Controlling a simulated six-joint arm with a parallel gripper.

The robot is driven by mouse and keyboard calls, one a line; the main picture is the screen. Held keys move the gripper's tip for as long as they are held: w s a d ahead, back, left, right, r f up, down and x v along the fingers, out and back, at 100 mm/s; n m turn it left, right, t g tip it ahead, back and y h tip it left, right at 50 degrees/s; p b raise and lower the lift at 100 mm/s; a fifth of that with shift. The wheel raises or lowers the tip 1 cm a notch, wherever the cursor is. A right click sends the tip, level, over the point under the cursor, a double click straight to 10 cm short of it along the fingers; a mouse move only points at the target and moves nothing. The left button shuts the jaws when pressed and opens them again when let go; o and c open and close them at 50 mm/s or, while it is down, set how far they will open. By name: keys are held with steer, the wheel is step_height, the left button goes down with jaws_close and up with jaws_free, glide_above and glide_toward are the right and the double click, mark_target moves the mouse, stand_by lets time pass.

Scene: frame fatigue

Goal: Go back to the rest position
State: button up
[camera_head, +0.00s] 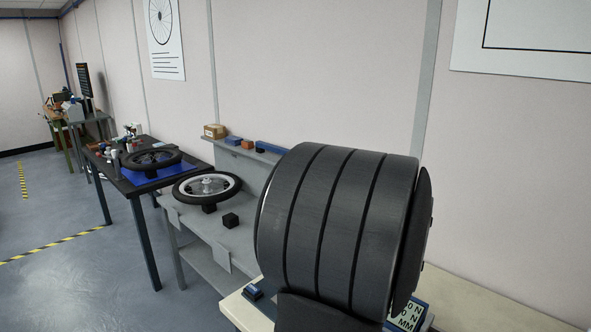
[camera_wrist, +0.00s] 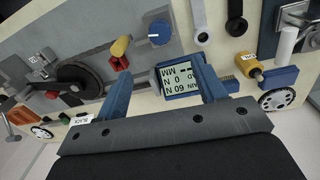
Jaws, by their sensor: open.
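My gripper (camera_wrist: 161,66) shows in the wrist view with its two blue fingers spread apart and nothing between them. Beyond the fingers is a machine panel with a small display (camera_wrist: 181,79), partly framed by the right finger. The display also shows at the bottom of the head view (camera_head: 408,316). In the head view a large dark ribbed part of my arm fills the right middle, and the gripper itself cannot be seen there.
The panel carries a blue knob (camera_wrist: 160,32), a yellow-and-red part (camera_wrist: 120,50), a dark wheel (camera_wrist: 82,78) and a yellow fitting (camera_wrist: 247,64). In the head view, a wheel (camera_head: 207,187) and black block (camera_head: 230,220) are on a grey bench; a dark table (camera_head: 140,190) stands beyond.

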steer(key=f, duration=1.4)
steer(key=shift+s+d+f, duration=0.15)
steer(key=shift+s+d, duration=0.1)
steer(key=shift+s, duration=0.05)
step_height(320, 180, up, 18)
step_height(320, 180, down, 17)
steer(key=shift+f, duration=0.55)
steer(key=n, duration=0.3)
steer(key=shift+r+n, duration=0.1)
steer(key=shift+n, duration=0.2)
steer(key=n, duration=0.7)
steer(key=shift+n, duration=0.4)
steer(key=shift+n+t, duration=0.3)
steer(key=shift+n, duration=1.5)
